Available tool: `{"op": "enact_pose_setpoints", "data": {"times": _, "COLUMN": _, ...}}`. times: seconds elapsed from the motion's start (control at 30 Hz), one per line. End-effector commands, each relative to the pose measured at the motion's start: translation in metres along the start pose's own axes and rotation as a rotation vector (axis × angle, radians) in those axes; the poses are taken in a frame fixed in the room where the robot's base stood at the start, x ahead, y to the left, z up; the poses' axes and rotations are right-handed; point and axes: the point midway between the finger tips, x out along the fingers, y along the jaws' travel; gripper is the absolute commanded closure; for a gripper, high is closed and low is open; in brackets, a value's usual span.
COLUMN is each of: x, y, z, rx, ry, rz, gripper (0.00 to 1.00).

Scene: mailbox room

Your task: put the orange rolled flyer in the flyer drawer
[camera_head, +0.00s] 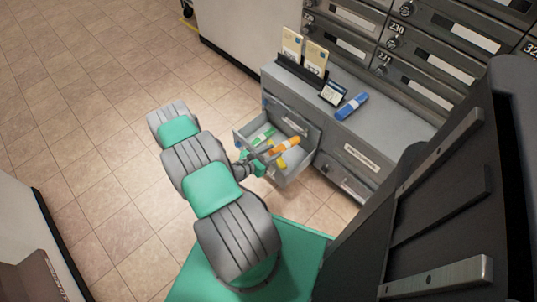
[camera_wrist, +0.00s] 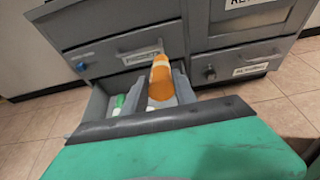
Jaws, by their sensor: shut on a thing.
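The flyer drawer (camera_head: 290,180) is pulled open at the left of the grey cabinet; the wrist view shows it too (camera_wrist: 97,106). The orange rolled flyer (camera_head: 286,146) is at the drawer's opening, and it stands out in the middle of the wrist view (camera_wrist: 161,82). My gripper (camera_head: 262,156) is at the drawer's near left side, shut on the orange flyer. The fingertips are mostly hidden. I cannot tell whether the flyer touches the drawer floor. A green rolled flyer (camera_head: 263,136) and a yellow one (camera_head: 281,163) lie in the drawer.
A blue rolled flyer (camera_head: 351,106) lies on the cabinet top (camera_head: 385,118), beside a small card stand (camera_head: 333,92) and a dark holder with envelopes (camera_head: 302,70). Mailboxes (camera_head: 420,50) rise behind. The tiled floor (camera_head: 90,110) to the left is clear.

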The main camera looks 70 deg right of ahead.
Motion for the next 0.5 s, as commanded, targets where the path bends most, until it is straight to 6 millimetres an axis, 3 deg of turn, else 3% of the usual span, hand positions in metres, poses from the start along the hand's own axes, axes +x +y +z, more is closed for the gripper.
{"op": "enact_pose_setpoints", "data": {"times": 0.5, "x": 0.062, "y": 0.001, "z": -0.045, "rx": 0.001, "ry": -0.002, "rz": 0.002, "gripper": 1.0}}
